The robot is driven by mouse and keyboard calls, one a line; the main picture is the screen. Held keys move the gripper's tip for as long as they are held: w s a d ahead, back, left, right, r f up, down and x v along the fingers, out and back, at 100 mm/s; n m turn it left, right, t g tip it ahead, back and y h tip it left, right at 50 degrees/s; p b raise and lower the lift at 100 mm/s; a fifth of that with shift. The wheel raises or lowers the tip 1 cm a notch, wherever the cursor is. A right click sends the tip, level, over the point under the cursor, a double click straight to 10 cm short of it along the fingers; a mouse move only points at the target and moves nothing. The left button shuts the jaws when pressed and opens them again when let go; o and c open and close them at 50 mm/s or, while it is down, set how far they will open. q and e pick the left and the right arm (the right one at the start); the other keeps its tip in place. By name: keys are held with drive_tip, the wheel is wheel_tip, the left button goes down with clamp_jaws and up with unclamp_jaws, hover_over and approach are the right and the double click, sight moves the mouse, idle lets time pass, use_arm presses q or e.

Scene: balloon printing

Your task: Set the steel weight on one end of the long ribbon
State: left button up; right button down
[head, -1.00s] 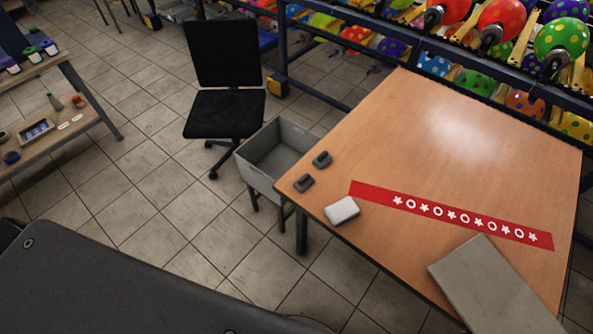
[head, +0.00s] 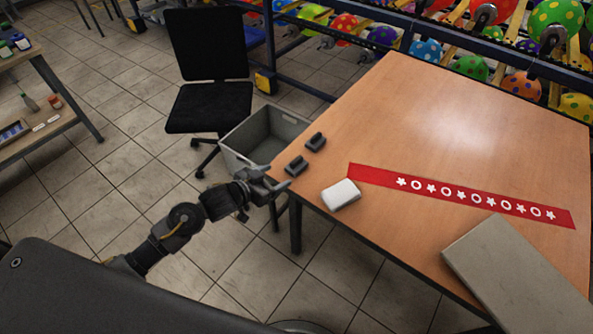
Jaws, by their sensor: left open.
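A long red ribbon (head: 390,179) with white stars and rings lies flat across the wooden table, its left end near the table's left corner. Two small dark grey blocks stand at that corner, a nearer block (head: 297,166) and a farther block (head: 316,142); they look like metal weights, but I cannot tell which is the steel one. Nothing sits on the ribbon. My left gripper (head: 276,184) is open and empty at the table's left edge, just left of and below the nearer dark block, apart from the ribbon. My right gripper is not in view.
A white block (head: 341,194) lies below the ribbon's left end. A flat grey slab (head: 515,265) lies at the front right of the table (head: 430,110). A grey bin (head: 262,138) and a black chair (head: 208,105) stand left of it. The table's back half is clear.

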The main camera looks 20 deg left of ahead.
sight(291, 165)
use_arm(q)
drive_tip(key=x, duration=0.5)
drive_tip(key=shift+w+d, duration=0.2)
drive_tip(key=shift+w, duration=0.1)
drive_tip(key=shift+w+r+p+x, duration=0.15)
drive_tip(key=shift+p+x, duration=0.1)
drive_tip(key=shift+x, duration=1.05)
drive_tip(key=shift+w+r+p+x, duration=0.1)
drive_tip(key=shift+r+p+x, duration=0.1)
drive_tip(key=shift+x, duration=1.1)
drive_tip(key=shift+s+a, duration=0.1)
drive_tip(key=shift+a, duration=0.05)
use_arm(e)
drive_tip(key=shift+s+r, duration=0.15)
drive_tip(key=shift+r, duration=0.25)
use_arm(q)
drive_tip(key=shift+c, duration=0.5)
drive_tip(key=c, duration=1.2)
drive_tip(key=shift+r, duration=0.1)
clamp_jaws()
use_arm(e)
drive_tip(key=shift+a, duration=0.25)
